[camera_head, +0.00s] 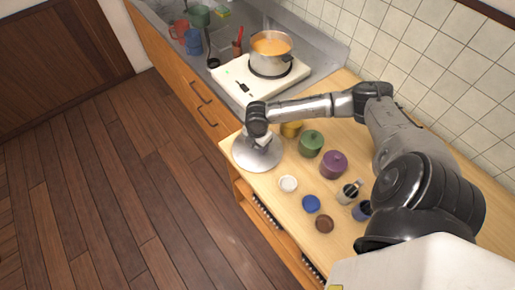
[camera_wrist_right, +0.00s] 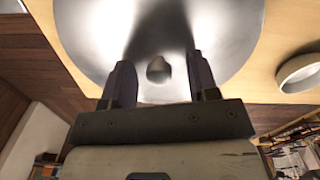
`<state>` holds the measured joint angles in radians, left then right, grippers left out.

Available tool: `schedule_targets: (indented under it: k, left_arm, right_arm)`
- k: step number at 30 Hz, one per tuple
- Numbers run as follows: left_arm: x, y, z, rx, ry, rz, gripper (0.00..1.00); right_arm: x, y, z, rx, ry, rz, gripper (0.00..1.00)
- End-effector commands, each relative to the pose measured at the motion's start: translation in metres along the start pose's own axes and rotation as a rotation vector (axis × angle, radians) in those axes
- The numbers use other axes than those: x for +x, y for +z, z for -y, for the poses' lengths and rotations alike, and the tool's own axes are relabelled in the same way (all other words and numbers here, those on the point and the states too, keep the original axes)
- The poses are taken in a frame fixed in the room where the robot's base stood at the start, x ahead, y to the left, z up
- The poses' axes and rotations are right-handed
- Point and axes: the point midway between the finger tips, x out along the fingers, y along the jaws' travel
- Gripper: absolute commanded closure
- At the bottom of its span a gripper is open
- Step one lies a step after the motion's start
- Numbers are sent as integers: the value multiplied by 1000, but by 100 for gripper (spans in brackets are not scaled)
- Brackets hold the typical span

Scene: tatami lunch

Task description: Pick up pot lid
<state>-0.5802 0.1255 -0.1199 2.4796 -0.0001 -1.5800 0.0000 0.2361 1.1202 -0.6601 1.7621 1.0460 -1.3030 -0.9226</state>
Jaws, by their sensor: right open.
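The pot lid (camera_head: 249,156) is a round silver metal disc lying on the wooden counter near its left front corner. It also shows in the right wrist view (camera_wrist_right: 85,25), with its small round knob (camera_wrist_right: 158,69) in the middle. My right gripper (camera_head: 262,139) is over the lid in the head view, and its arm hides part of the lid. In the right wrist view its two fingers (camera_wrist_right: 160,82) are open, one on each side of the knob in the picture, with nothing visibly gripped. My left gripper is not in view.
A pot of orange soup (camera_head: 270,45) stands on a white stove (camera_head: 257,84) behind the lid. Green (camera_head: 311,142) and purple (camera_head: 333,164) lidded pots stand to the right. The counter's front edge is near the lid.

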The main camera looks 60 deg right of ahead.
Motion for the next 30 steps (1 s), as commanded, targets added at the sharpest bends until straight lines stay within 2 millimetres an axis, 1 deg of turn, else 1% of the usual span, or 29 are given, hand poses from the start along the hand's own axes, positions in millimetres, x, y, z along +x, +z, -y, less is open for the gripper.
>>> schedule_targets:
  k: [1,2,18,26,30]
  left_arm:
    - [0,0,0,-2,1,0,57]
    - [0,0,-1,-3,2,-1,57]
    - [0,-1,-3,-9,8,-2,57]
    - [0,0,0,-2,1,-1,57]
    - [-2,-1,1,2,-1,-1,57]
  right_arm:
    - [0,0,0,0,0,0,46]
    - [0,0,0,0,0,0,48]
    - [-1,0,0,0,0,0,100]
    - [-2,0,0,0,1,0,100]
    - [-12,0,-1,0,3,0,100]
